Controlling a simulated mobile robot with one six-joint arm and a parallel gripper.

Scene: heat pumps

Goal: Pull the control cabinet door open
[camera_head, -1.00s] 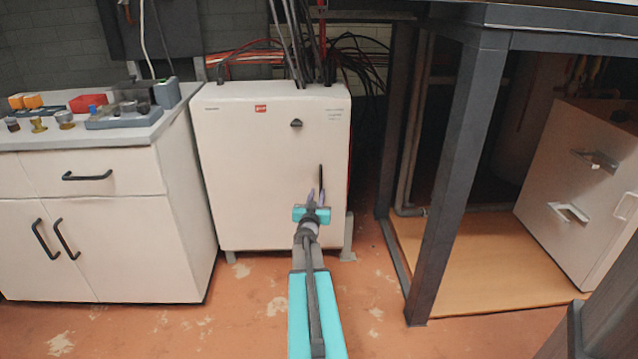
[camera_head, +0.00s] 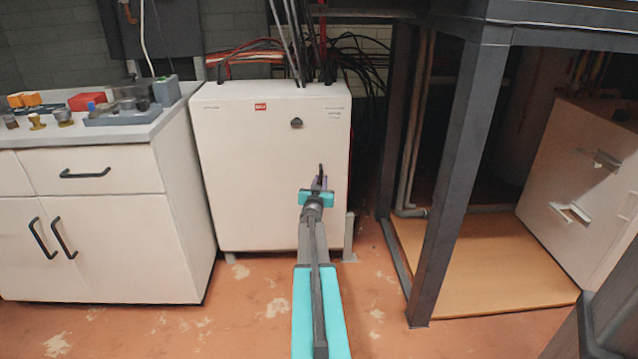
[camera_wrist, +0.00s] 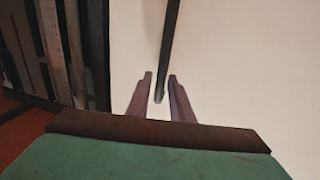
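The control cabinet (camera_head: 255,160) is a white box with a closed front door, a small dark knob (camera_head: 296,123) and a red label. Its dark vertical handle (camera_head: 320,170) is on the right part of the door, its lower part hidden behind my gripper (camera_head: 319,183). In the wrist view the handle (camera_wrist: 168,45) comes down from the top, and its lower end lies between the two purple fingers of my gripper (camera_wrist: 159,82). The fingers are open, with a gap visible on each side of the handle.
A white drawer unit (camera_head: 110,215) with small parts on its top stands left of the cabinet. A dark metal table frame (camera_head: 455,170) stands to the right, with a white drawer box (camera_head: 580,200) under it. Cables rise behind the cabinet. The floor in front is clear.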

